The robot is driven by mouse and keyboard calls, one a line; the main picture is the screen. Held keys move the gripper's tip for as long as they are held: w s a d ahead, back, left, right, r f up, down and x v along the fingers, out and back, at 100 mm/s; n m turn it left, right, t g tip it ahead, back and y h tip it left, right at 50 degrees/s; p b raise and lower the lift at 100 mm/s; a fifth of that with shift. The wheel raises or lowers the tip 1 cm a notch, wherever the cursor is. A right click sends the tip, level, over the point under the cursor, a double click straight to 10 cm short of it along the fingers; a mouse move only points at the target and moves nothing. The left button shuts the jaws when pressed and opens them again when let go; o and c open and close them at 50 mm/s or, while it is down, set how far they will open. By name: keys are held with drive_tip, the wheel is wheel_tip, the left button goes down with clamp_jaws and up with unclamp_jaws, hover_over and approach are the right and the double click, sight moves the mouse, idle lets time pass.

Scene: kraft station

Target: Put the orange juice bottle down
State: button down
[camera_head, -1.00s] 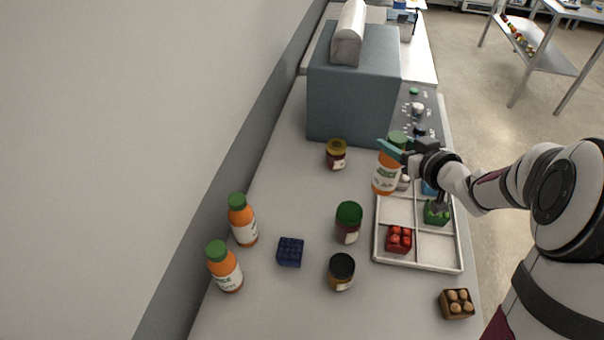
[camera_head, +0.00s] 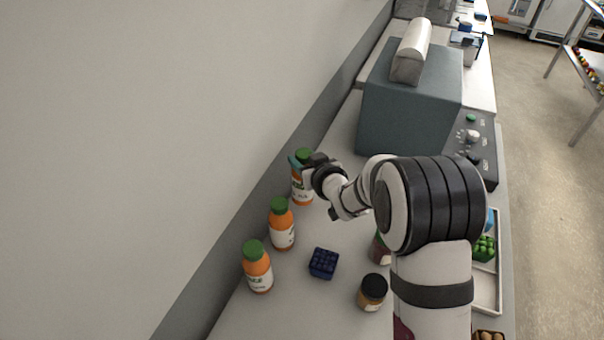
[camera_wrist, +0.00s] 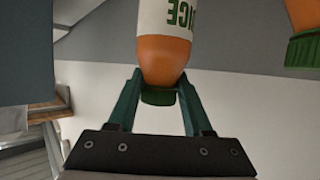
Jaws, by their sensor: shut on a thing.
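The held orange juice bottle (camera_head: 302,187) has a green cap and a white label. My gripper (camera_head: 299,162) is shut on it near the cap, at the wall side of the counter, behind two similar bottles. In the wrist view the bottle (camera_wrist: 163,55) sits between my gripper's two green fingers (camera_wrist: 160,98). The bottle looks upright; I cannot tell whether its base touches the counter. Two other orange juice bottles, a middle one (camera_head: 282,229) and a near one (camera_head: 257,272), stand upright in a row along the wall.
A blue berry box (camera_head: 323,263) and a black-lidded jar (camera_head: 372,291) stand on the counter (camera_head: 300,318). My arm hides most of a green-lidded jar (camera_head: 380,250) and part of the divided tray (camera_head: 487,289). A large blue-grey box (camera_head: 405,110) stands behind.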

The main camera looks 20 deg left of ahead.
sight(301, 197)
drive_tip(key=f, duration=0.4)
drive_tip(key=shift+a+f, duration=0.1)
drive_tip(key=shift+a, duration=0.15)
drive_tip(key=shift+f, duration=0.15)
drive_tip(key=shift+c, duration=1.6)
unclamp_jaws()
